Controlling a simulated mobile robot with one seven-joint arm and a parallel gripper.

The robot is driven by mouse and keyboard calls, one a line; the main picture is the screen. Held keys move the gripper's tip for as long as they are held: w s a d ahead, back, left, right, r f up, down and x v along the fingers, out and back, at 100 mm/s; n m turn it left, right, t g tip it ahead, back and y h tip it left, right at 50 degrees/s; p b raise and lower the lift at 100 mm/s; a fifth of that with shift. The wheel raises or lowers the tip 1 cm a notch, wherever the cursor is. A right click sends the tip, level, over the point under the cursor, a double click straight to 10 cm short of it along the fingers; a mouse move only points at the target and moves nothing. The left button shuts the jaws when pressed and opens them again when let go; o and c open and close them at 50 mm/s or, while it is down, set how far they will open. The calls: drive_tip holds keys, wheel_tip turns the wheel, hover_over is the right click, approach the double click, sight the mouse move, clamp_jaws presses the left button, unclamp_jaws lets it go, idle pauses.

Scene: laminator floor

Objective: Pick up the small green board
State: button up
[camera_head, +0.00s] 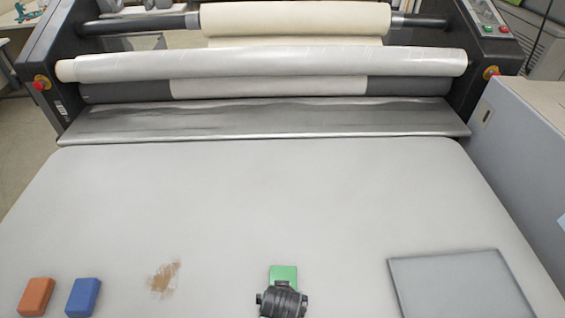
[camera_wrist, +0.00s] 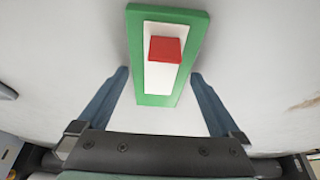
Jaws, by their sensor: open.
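The small green board (camera_head: 283,272) lies on the pale table at the front middle, its near part hidden behind my gripper (camera_head: 282,302) in the head view. In the wrist view, the green board (camera_wrist: 191,60) carries a white plate (camera_wrist: 160,72) with a red block (camera_wrist: 165,49) on it. My gripper (camera_wrist: 160,73) is open and empty, one blue-grey finger on each side of the board's lower end. A gap shows between each finger and the board in that picture. I cannot tell the height of the fingertips above the table.
An orange block (camera_head: 37,296) and a blue block (camera_head: 83,297) lie at the front left, near a brown smear (camera_head: 164,278). A flat grey panel (camera_head: 460,285) lies at the right. The laminator rollers (camera_head: 260,65) stand at the back. The middle of the table (camera_head: 260,195) is clear.

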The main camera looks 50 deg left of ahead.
drive_tip(key=c, duration=1.1)
drive_tip(key=shift+r, duration=0.1)
